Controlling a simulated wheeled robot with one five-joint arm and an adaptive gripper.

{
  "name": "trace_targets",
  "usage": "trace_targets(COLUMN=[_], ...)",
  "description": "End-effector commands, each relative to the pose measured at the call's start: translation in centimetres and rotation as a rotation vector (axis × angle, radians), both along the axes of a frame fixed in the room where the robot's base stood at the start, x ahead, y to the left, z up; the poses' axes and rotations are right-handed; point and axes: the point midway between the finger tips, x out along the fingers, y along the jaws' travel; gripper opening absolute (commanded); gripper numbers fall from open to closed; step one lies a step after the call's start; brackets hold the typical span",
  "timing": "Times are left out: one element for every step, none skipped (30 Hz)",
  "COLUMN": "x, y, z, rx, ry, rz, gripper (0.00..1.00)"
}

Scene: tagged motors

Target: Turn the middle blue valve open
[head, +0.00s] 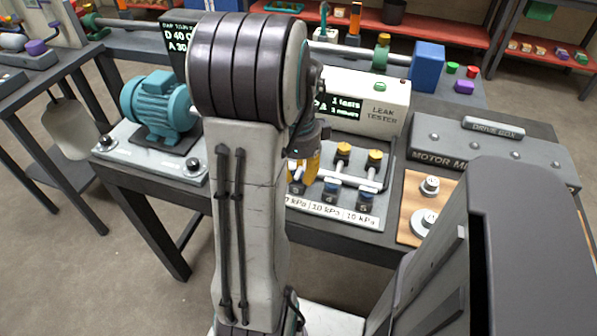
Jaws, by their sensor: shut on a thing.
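The valve panel (386,185) lies on the bench with blue valves along its front row and yellow valves behind. The middle blue valve (331,186) shows just right of my gripper, above the "10 kPa" label. My gripper (308,178) points down at the front row, with its yellow-orange finger part at the left and middle blue valves. It is shut on a blue valve there, but the fingertips' contact is largely hidden, and I cannot tell which valve. My arm hides the panel's left part. The right blue valve (363,196) stands clear of my gripper.
The white leak tester (380,112) stands just behind the panel. A teal motor (158,105) on a grey plate is left of my arm. A wooden board (411,192) with metal weights and a grey motor box (490,150) are to the right.

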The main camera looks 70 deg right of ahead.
Motion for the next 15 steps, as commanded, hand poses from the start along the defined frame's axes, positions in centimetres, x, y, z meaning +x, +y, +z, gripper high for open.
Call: trace_targets(x=[-0.01,-0.01,-0.01,-0.01,-0.01,-0.01,-0.01,-0.01,0.0,0.0,-0.01,0.0,0.0,0.0,-0.01], y=[0.22,0.22,0.22,0.22,0.22,0.21,0.21,0.2,0.18,0.16,0.14,0.12,0.11,0.09,0.08], z=[-0.22,-0.21,-0.21,-0.21,-0.21,-0.21,-0.21,-0.2,-0.18,-0.16,-0.14,-0.12,-0.1,-0.09,-0.07], rx=[0.009,0.009,0.009,0.009,0.009,0.009,0.008,0.008,0.007,0.006,0.006,0.005,0.004,0.004,0.003], ry=[0.002,0.002,0.002,0.002,0.002,0.002,0.001,0.001,0.001,0.001,0.001,0.001,0.001,0.001,0.001], rz=[0.0,0.0,0.0,0.0,0.0,0.0,0.0,0.0,0.0,0.0,0.0,0.001,0.001,0.001,0.001], gripper=[0.0,0.0,0.0,0.0,0.0,0.3,0.33,0.36,0.39,0.42,0.45,0.48,0.51,0.54,0.55])
